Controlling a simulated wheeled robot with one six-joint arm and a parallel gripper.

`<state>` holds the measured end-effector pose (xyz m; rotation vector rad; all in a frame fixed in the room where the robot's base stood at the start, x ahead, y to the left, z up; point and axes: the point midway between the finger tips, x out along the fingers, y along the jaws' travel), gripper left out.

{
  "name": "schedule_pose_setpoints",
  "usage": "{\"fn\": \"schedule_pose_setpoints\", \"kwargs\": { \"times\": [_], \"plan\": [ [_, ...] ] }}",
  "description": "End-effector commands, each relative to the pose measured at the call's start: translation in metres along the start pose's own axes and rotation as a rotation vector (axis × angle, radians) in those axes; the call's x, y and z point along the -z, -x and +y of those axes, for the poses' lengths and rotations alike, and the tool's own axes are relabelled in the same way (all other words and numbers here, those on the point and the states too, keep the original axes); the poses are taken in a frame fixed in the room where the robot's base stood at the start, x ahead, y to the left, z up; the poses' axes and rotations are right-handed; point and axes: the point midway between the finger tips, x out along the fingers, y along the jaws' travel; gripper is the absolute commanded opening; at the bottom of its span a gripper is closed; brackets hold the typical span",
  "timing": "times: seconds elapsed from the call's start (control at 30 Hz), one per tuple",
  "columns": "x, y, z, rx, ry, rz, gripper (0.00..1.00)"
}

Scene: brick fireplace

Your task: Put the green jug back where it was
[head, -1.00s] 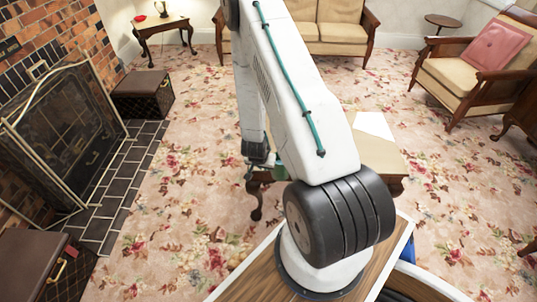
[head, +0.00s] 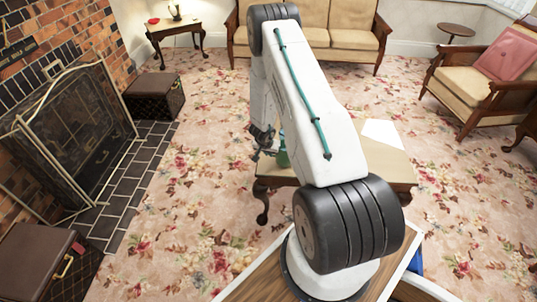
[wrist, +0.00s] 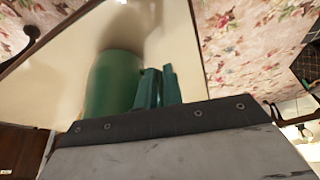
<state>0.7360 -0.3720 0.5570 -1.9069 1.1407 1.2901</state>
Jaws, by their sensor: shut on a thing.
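The green jug (head: 282,157) shows in the head view at the left edge of the low table, partly hidden behind my arm. In the wrist view the jug (wrist: 112,84) is a green, rounded body over the pale tabletop. My gripper (head: 264,143) is at the jug's left side in the head view. In the wrist view my gripper (wrist: 157,88) shows as upright teal fingers close together beside the jug. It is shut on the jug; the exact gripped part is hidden. I cannot tell whether the jug touches the tabletop.
The low wooden table (head: 352,168) has a white sheet (head: 382,133) on it. A sofa (head: 335,40) stands behind, and an armchair (head: 478,75) at the right. A fireplace screen (head: 75,130) and brown boxes line the left. The flowered carpet (head: 195,185) is open between.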

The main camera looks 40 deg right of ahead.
Motion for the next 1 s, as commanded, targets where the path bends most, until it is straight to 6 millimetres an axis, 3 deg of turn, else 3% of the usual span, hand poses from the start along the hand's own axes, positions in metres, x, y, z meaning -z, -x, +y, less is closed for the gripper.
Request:
{"fn": "schedule_pose_setpoints", "kwargs": {
  "times": [0.4, 0.5, 0.83, 1.0],
  "plan": [
    [-0.003, -0.01, -0.001, 0.001, 0.001, 0.003, 0.0],
    [-0.003, -0.01, -0.001, 0.001, 0.001, 0.002, 0.3],
    [-0.002, -0.006, 0.0, 0.001, -0.001, 0.002, 0.3],
    [-0.001, 0.018, -0.001, 0.002, 0.001, 0.004, 0.3]
  ]
}}
